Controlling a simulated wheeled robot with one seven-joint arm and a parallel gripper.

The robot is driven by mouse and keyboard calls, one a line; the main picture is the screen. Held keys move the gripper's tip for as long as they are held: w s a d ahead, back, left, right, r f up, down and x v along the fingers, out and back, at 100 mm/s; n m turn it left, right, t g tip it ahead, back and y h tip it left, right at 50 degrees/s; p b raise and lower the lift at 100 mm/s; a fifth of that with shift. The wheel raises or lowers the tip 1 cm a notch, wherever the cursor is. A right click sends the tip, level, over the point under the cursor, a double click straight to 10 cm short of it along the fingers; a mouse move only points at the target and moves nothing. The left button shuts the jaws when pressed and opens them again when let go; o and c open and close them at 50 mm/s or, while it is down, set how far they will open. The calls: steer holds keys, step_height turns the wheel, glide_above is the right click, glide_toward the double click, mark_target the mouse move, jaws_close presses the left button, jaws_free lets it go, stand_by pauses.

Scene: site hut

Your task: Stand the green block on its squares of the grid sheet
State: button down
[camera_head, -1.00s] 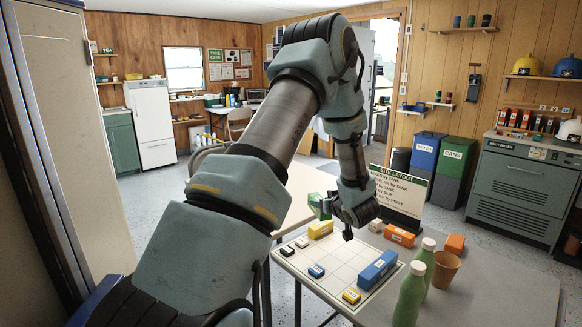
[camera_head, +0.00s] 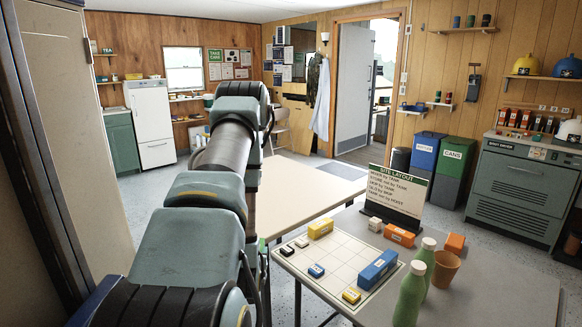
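The grid sheet (camera_head: 343,256) lies on the grey table on the right. A yellow block (camera_head: 320,228) and a long blue block (camera_head: 378,269) stand on it, with a small blue block (camera_head: 316,271), a yellow-and-black block (camera_head: 351,295) and small dark-and-white blocks (camera_head: 302,242) near its left side. The green block does not show in this view. My gripper is hidden; only my arm shows, stretched away on the left. Whether it holds anything cannot be seen.
A sign (camera_head: 395,197) stands behind the sheet, with a white block (camera_head: 375,224) and an orange block (camera_head: 399,235) before it. Green bottles (camera_head: 411,296), a brown cup (camera_head: 445,269) and another orange block (camera_head: 454,243) stand to the right. A bare pale table (camera_head: 305,195) lies behind.

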step_height(320, 180, down, 9)
steer(key=b, duration=0.9)
steer(key=v, duration=0.4)
steer(key=shift+s+d+r, duration=0.2)
steer(key=shift+s, duration=0.15)
